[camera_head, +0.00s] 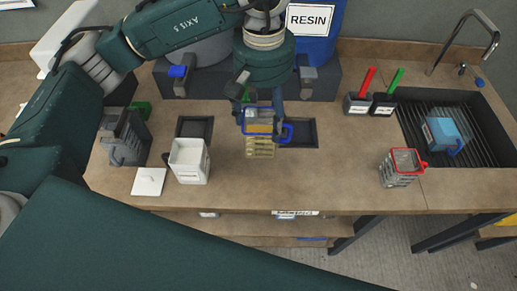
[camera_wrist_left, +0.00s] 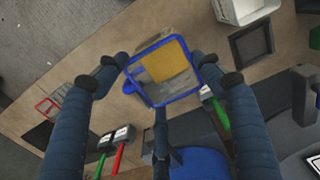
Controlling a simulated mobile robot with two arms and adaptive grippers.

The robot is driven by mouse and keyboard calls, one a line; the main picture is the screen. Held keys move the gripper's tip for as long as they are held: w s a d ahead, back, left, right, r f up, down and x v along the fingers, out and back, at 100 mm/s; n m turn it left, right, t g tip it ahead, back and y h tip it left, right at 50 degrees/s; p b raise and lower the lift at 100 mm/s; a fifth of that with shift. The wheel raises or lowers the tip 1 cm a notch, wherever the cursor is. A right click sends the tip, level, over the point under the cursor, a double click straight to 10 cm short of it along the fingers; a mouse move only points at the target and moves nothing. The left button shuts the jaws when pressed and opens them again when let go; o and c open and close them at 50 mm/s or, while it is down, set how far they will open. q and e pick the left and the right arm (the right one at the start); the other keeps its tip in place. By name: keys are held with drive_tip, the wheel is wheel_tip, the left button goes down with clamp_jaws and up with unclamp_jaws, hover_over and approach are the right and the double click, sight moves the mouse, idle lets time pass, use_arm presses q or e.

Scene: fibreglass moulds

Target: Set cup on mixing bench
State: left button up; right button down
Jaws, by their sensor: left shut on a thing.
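My left gripper (camera_head: 262,108) comes down from above over the mixing bench (camera_head: 335,185). It is shut on a clear cup (camera_head: 260,149) with a blue rim and handle and amber content. In the left wrist view the cup (camera_wrist_left: 163,70) sits between the two fingers (camera_wrist_left: 168,72), its rim facing the camera. The cup appears upright in the head view, between two dark square plates. Whether its base touches the bench cannot be told. My right gripper is not in view.
A white jug (camera_head: 188,162), a white tile (camera_head: 149,182) and a grey container (camera_head: 124,137) stand left. A red-rimmed cup (camera_head: 401,170) stands right, near the sink (camera_head: 480,140) holding a blue cup (camera_head: 441,134). Brush holders (camera_head: 369,106) and a resin drum (camera_head: 312,35) are behind. Bench between is clear.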

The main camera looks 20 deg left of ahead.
sight(262, 149)
use_arm(q)
wheel_tip(262, 149, down, 8)
drive_tip(key=p, duration=0.2)
drive_tip(key=shift+s+f+p, duration=0.15)
drive_tip(key=shift+f+p, duration=0.1)
drive_tip(key=shift+p, duration=0.05)
drive_tip(key=shift+f, duration=0.3)
wheel_tip(262, 149, down, 4)
drive_tip(key=shift+r+p, duration=0.25)
drive_tip(key=shift+p, duration=0.5)
drive_tip(key=shift+f, duration=0.3)
